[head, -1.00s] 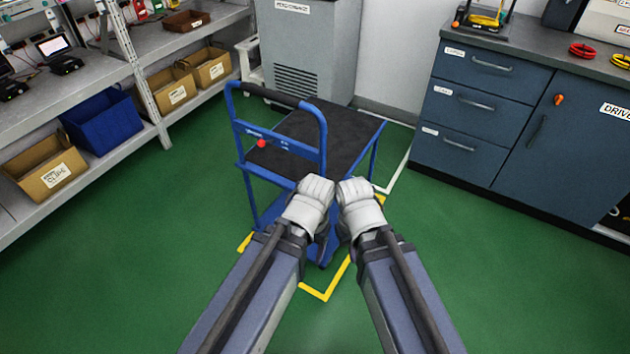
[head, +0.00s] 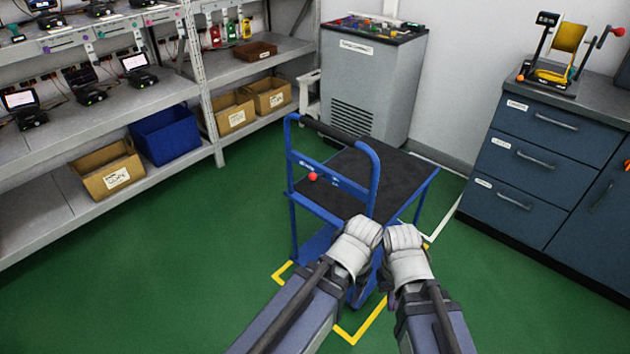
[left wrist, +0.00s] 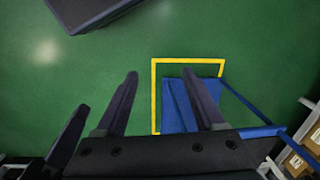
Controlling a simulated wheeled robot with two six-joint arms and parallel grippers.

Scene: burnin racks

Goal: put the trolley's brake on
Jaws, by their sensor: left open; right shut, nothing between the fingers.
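The trolley (head: 345,165) stands right of centre in the head view, with a blue frame, a black top deck and an upright push handle. A red knob (head: 312,176) sits on the handle's blue crossbar. The crossbar's small labels are too small to read. My left gripper (head: 358,243) and right gripper (head: 404,248) are side by side at the trolley's near side, low and right of the knob, apart from it. Their fingertips are hidden in the head view. In the left wrist view the left fingers (left wrist: 160,85) are spread and empty, above a blue part of the trolley.
Yellow floor marking (head: 350,335) frames the trolley's base. Grey shelving (head: 195,100) with bins stands at left. A grey cabinet (head: 370,90) stands behind the trolley. Blue drawers (head: 540,170) stand at right. Green floor (head: 170,260) left of the trolley is clear.

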